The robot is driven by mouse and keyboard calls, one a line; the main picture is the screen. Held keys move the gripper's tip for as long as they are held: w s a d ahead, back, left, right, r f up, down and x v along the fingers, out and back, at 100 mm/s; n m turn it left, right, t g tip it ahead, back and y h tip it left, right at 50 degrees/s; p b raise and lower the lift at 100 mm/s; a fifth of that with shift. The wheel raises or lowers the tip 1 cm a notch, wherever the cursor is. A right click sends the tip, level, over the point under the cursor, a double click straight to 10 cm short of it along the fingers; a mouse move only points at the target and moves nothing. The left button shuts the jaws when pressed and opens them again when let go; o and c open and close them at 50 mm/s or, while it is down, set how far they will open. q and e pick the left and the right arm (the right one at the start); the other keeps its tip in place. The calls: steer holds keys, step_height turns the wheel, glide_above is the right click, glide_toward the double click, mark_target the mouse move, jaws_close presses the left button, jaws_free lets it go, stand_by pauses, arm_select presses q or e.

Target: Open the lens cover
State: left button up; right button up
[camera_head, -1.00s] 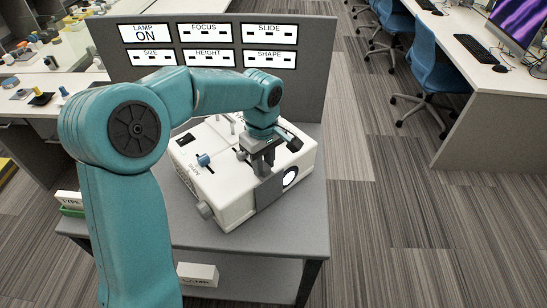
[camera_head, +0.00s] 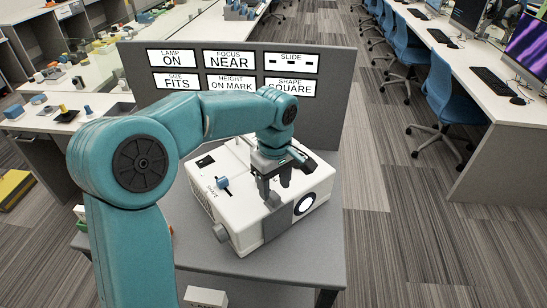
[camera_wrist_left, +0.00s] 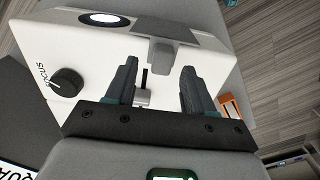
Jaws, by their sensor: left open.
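The white projector (camera_head: 225,205) stands on the grey table, its round lens (camera_head: 305,204) bright and uncovered; the lens also shows in the left wrist view (camera_wrist_left: 98,18). The grey lens cover (camera_head: 276,224) sits beside the lens, to its left in the head view. In the left wrist view the cover (camera_wrist_left: 160,20) is right of the lens, with a tab bent over the top. My left gripper (camera_head: 277,188) is over the projector near the tab. In the left wrist view its fingers (camera_wrist_left: 158,68) are apart with nothing held; I cannot tell whether they touch anything.
A slotted slider (camera_wrist_left: 143,95) shows between the fingers, and a black focus knob (camera_wrist_left: 66,83) at left. A blue knob (camera_head: 222,183) is on the projector's top. The panel (camera_head: 330,130) behind shows lamp on, focus near, size fits, height on mark, shape square.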

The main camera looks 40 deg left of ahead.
arm_select(q)
step_height(320, 180, up, 14)
steer(key=shift+p, duration=0.45)
steer(key=shift+s+f, duration=0.1)
steer(key=shift+f, duration=0.05)
